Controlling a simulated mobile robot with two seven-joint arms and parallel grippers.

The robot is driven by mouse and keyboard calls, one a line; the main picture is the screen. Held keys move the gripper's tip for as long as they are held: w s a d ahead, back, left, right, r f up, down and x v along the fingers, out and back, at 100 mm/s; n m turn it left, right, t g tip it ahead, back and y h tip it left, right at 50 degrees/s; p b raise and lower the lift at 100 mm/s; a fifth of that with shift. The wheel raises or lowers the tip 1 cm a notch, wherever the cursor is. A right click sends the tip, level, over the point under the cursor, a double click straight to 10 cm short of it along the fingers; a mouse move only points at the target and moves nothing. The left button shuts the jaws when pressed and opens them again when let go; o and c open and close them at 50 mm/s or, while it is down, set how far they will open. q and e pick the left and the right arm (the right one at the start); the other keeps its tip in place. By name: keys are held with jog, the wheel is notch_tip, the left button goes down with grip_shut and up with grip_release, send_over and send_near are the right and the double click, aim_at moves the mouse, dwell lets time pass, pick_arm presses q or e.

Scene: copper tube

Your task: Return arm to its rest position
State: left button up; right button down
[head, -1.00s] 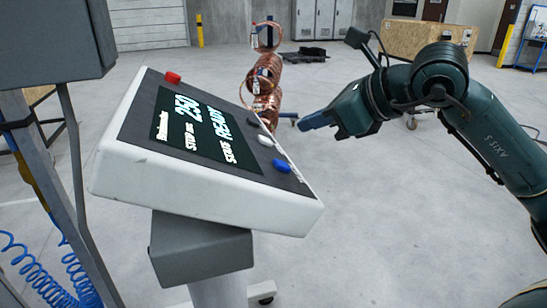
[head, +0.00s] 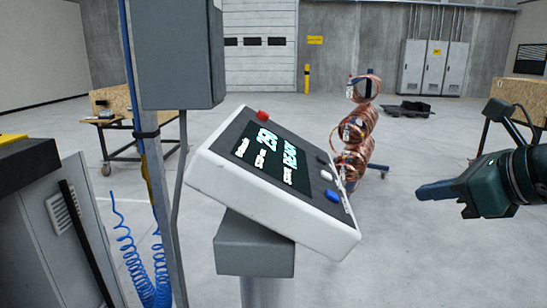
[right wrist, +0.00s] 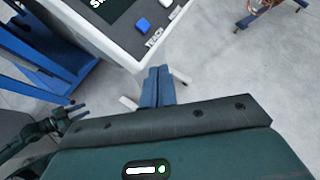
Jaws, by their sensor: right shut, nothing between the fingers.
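My right gripper (head: 428,192) comes in from the right edge of the head view. It is shut and empty, with its blue fingers pointing left. In the right wrist view its fingers (right wrist: 157,87) lie together over bare floor, just below the console's edge. The console (head: 328,238) has a white tilted housing with a lit screen (head: 268,158). It carries a red button (head: 263,115), a white button (head: 326,175) and a blue button (head: 332,196). The gripper is to the right of the console and apart from it in the head view.
A stand of copper coils (head: 356,130) is behind the console. A grey box (head: 180,50) on a post and blue coiled hoses (head: 130,250) are at the left. A grey cabinet (head: 50,235) fills the lower left. Open floor (head: 430,260) lies to the right.

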jog(key=s+a+f+m+g+y+p, duration=0.1)
jog(key=s+a+f+m+g+y, duration=0.15)
jog(key=a+y, duration=0.4)
jog(key=s+a+f+m+g+y+p, duration=0.1)
jog(key=s+a+f+m+y+p, duration=0.2)
jog(key=a+y, duration=0.35)
jog(key=w+d+f+m+t+h+p, duration=0.15)
jog(key=f+m+t+h, duration=0.5)
jog(key=m, duration=0.65)
jog(key=d+f+m+t+h, duration=0.3)
jog(key=f+m+t+h, duration=0.35)
jog(key=m, duration=0.65)
pick_arm(q)
jog(key=shift+s+a+r+g+y+p, duration=0.2)
jog(key=shift+s+a+r+g+y, duration=0.1)
jog(key=shift+a+r, duration=0.15)
jog(key=shift+s+a+r+g+y+p, duration=0.2)
jog(key=shift+s+a+r, duration=0.1)
jog(key=shift+r, duration=0.25)
pick_arm(e)
jog(key=s+f+m+g+h, duration=0.1)
jog(key=s+f+m+g, duration=0.3)
jog(key=f, duration=0.6)
jog(key=s+a+f+m+g+h, duration=0.1)
jog(key=s+f+m+g, duration=0.4)
jog(key=s+f, duration=0.3)
notch_tip(320, 180, down, 2)
jog(key=shift+s+f+h, duration=0.15)
jog(key=shift+s+h, duration=0.15)
jog(key=shift+s, duration=0.1)
